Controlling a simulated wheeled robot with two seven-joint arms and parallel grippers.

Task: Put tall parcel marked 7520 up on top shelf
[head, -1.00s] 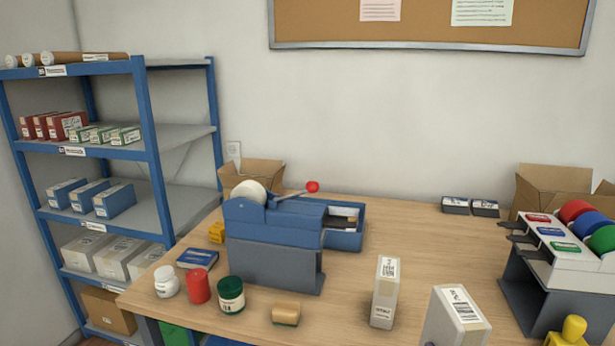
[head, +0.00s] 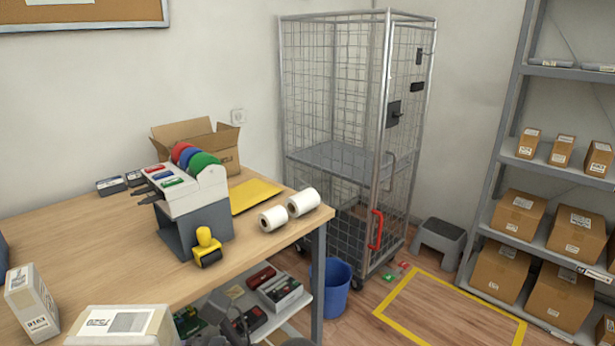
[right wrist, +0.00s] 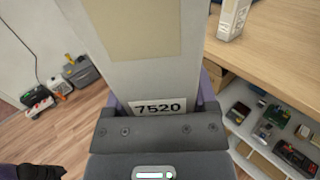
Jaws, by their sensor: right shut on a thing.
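The tall pale parcel marked 7520 (head: 120,325) shows at the bottom left of the head view, mostly cut off by the frame edge. In the right wrist view the parcel (right wrist: 150,55) stands between the purple fingers of my right gripper (right wrist: 160,100), which is shut on it, and its 7520 label faces the camera. The parcel's lower end is hidden. A grey rack (head: 510,110) stands at the right of the head view; its highest visible shelf (head: 570,72) carries a few flat, pale items. The rack's top is cut off.
A smaller parcel marked 9163 (head: 32,302) stands on the wooden counter (head: 110,230) beside parcel 7520.

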